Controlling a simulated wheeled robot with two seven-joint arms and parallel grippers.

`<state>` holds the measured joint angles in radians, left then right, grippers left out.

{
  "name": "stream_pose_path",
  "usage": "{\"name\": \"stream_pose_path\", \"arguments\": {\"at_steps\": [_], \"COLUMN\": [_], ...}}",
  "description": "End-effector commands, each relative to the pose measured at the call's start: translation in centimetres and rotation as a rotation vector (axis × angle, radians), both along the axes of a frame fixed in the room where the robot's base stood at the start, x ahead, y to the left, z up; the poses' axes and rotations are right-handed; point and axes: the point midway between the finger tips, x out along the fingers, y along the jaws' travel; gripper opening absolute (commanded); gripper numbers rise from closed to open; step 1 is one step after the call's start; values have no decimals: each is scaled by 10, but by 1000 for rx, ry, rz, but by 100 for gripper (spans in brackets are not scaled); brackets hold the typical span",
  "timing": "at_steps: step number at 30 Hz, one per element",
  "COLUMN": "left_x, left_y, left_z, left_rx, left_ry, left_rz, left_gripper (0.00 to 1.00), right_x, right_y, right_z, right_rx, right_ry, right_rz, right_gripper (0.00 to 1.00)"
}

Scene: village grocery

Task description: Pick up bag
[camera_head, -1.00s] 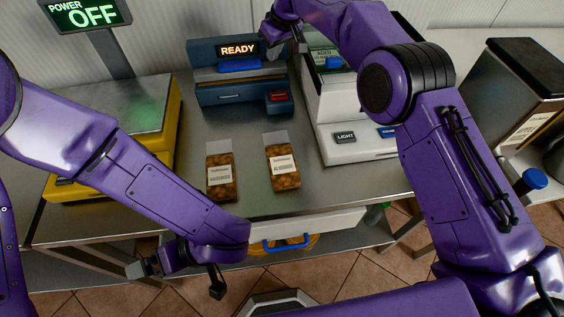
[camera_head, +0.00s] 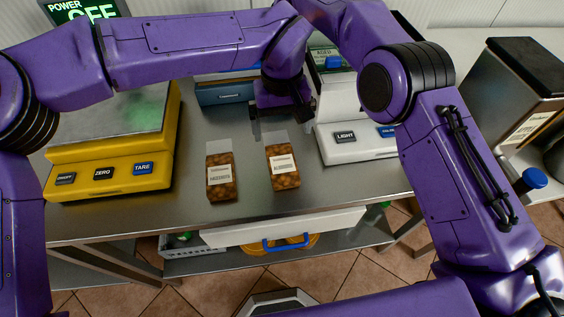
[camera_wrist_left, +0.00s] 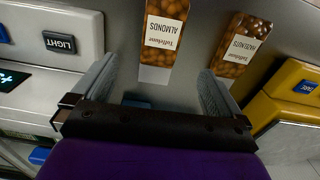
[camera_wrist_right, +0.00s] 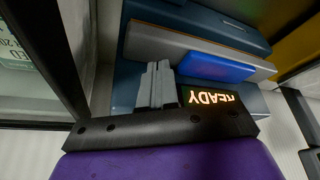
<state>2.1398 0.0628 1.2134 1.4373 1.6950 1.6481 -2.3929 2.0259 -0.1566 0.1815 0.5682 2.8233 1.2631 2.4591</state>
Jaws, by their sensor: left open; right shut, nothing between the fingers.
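Two clear-topped bags of brown nuts with white labels lie on the metal counter. The almonds bag (camera_head: 283,168) is on the right, the other nut bag (camera_head: 221,177) on the left. My left gripper (camera_head: 280,124) is open and empty just beyond the almonds bag's clear top end. In the left wrist view the almonds bag (camera_wrist_left: 163,38) lies ahead, its clear end near the gap between the fingers; the other bag (camera_wrist_left: 238,48) is by the right finger. My right gripper (camera_wrist_right: 156,72) is shut and empty in the right wrist view, near the READY device; my left arm hides it in the head view.
A yellow scale (camera_head: 110,178) stands on the left. The blue READY device (camera_wrist_right: 205,66) is at the back, mostly hidden in the head view. A white machine with a LIGHT button (camera_head: 355,143) stands on the right. The counter front (camera_head: 325,195) is clear.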

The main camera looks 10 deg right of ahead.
Motion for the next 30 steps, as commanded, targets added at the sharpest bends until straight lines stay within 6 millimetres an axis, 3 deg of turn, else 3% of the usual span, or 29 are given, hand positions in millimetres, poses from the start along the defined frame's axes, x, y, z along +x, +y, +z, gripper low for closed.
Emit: {"name": "stream_pose_path", "arguments": {"at_steps": [6, 11, 18, 26, 27, 30], "left_x": [-1, -2, -5, -5, -5, -5], "left_y": [0, 1, 1, 1, 1, 1], "left_z": [-46, -64, -104, -110, -110, -110], "left_rx": [4, 5, 4, 3, 3, 3], "left_ry": [2, 1, 0, -2, -2, -2], "left_rz": [-2, 0, 2, 4, 4, 4], "left_gripper": [100, 100, 100, 100, 94, 61], "right_x": [0, 0, 0, 0, 0, 0], "right_y": [0, 0, 0, 0, 0, 0], "right_z": [0, 0, 0, 0, 0, 0], "right_rx": [0, 0, 0, 0, 0, 0], "right_ry": [0, 0, 0, 0, 0, 0], "right_rz": [0, 0, 0, 0, 0, 0], "right_gripper": [0, 0, 0, 0, 0, 0]}}
